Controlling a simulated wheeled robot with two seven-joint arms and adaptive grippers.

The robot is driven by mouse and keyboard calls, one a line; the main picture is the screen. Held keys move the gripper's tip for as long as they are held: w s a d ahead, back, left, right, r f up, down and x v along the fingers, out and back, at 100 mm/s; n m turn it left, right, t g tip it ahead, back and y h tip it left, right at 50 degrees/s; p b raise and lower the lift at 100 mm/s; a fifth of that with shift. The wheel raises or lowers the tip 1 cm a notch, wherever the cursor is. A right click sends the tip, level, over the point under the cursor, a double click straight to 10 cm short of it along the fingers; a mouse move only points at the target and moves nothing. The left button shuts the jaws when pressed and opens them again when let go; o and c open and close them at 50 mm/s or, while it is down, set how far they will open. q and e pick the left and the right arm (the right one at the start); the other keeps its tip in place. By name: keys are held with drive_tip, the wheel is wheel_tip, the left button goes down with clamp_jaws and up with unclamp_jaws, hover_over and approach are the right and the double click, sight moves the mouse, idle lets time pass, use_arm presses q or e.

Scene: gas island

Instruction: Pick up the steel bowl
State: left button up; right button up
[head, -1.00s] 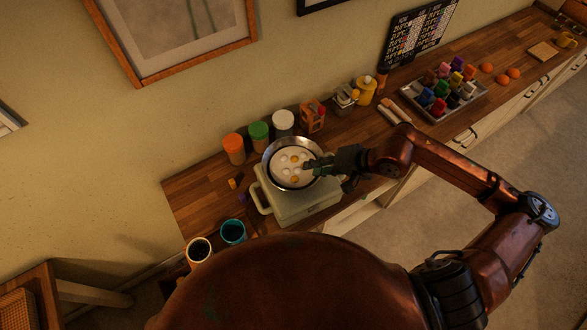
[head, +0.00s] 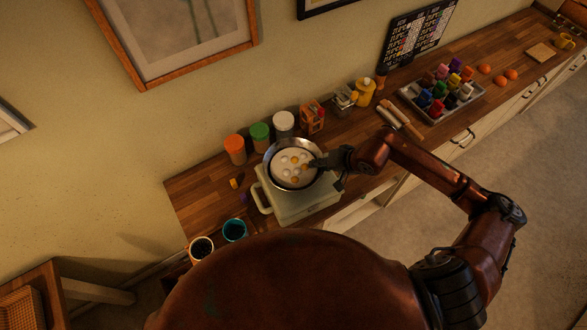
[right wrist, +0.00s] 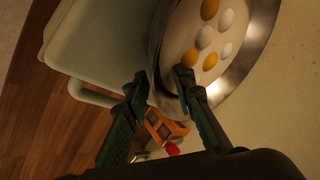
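The steel bowl (head: 290,144) stands upright on a pale green box-like appliance (head: 310,201) on the wooden counter. Several white and yellow egg-like balls (head: 293,170) lie in it. My right gripper (head: 316,163) is at the bowl's right rim. In the right wrist view the gripper (right wrist: 160,82) is open, with one finger over the inside of the bowl (right wrist: 262,32) and the other outside its wall. The rim lies between the fingertips; I cannot tell whether they touch it. My left gripper is not in view.
Jars with orange (head: 234,143), green (head: 259,132) and white (head: 284,119) lids stand behind the bowl. Two mugs, one teal (head: 234,231), stand at front left. A tray of coloured bottles (head: 430,113) is farther right. A wooden roller (head: 400,117) lies between.

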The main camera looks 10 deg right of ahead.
drive_tip(key=shift+c, duration=0.4)
clamp_jaws()
drive_tip(key=shift+r, duration=0.1)
